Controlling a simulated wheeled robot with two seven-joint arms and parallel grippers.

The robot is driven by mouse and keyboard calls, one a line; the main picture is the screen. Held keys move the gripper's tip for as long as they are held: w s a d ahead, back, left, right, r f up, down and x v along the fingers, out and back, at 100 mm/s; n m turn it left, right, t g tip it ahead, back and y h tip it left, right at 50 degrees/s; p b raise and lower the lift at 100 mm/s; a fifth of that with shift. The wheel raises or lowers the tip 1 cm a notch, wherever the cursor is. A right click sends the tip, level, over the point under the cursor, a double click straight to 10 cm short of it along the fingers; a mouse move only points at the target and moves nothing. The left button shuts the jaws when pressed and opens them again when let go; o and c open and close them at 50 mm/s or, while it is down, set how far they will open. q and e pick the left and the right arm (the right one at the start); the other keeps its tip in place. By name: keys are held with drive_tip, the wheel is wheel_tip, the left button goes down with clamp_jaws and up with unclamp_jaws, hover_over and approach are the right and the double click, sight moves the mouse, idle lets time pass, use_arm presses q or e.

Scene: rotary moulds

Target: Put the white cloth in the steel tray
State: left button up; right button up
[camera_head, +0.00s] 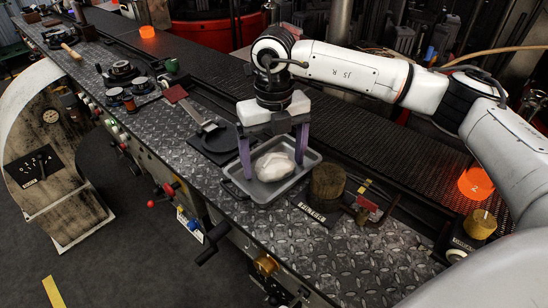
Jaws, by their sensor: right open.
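The white cloth (274,167) lies crumpled inside the steel tray (263,193), on the tray's floor. The steel tray is a shallow grey rectangular pan on the patterned metal bench. My right gripper (272,167) is over the tray, pointing down. Its two purple fingers are apart, one at each side of the cloth, and it is open. The fingers hide part of the tray's rim and back corner. I cannot tell whether a fingertip touches the cloth or tray. My left gripper is not in view.
Orange glowing pieces (476,183) sit farther right. The bench (335,250) is bare in front of the cylinder.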

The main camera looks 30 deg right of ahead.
sight(274, 158)
wheel_tip(274, 158, up, 12)
drive_tip(key=b, duration=0.1)
drive_tip(key=shift+r, duration=0.2)
idle(0.6)
